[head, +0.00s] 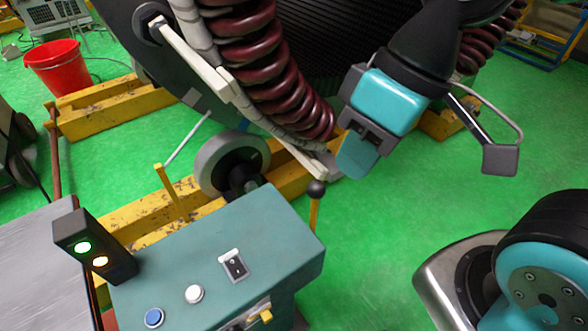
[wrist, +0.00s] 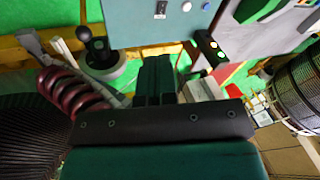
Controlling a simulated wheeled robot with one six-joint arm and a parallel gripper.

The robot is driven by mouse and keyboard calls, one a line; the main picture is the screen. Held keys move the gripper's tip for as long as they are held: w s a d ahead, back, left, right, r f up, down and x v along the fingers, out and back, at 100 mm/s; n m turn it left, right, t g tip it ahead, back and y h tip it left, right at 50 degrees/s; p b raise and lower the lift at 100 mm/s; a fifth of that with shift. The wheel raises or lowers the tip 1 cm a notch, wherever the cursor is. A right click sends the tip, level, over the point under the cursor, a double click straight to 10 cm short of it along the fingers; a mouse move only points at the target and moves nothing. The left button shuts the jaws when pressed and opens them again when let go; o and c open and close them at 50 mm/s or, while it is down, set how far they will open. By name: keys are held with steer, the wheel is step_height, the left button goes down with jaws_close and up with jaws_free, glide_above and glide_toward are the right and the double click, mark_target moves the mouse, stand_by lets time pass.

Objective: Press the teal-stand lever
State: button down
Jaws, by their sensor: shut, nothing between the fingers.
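The teal stand (head: 210,245) is at the bottom centre of the head view, and part of it shows at the top of the wrist view (wrist: 140,30). Its lever has a dark ball knob (head: 316,188) on a yellow shaft (head: 314,215) at the stand's right side. The knob also shows at the upper left of the wrist view (wrist: 84,33). My gripper (head: 356,160) is shut and empty, above and right of the knob in the head view, apart from it. In the wrist view its closed fingers (wrist: 155,80) are right of the knob.
The stand carries a blue button (head: 154,317), a white button (head: 194,294), a switch (head: 234,264) and a light box (head: 95,247) with green and orange lamps lit. A large machine with dark red coils (head: 270,60) is behind my gripper. Green floor lies open at right.

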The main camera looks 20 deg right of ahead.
steer(key=w+d+f+m+g+h+b, duration=0.1)
steer(key=w+f+m, duration=0.2)
steer(key=w+m, duration=0.5)
steer(key=w+f+m+g+h, duration=0.1)
steer(key=w+f+m+h, duration=0.15)
steer(key=w, duration=0.85)
steer(key=w+d+f+m+g+b, duration=0.1)
steer(key=w+d+f+m, duration=0.2)
steer(key=w+f+m, duration=0.9)
step_height(320, 180, down, 3)
steer(key=shift+w+h, duration=0.35)
steer(key=shift+h, duration=0.1)
steer(key=shift+f+m, duration=0.1)
steer(key=shift+m, duration=0.15)
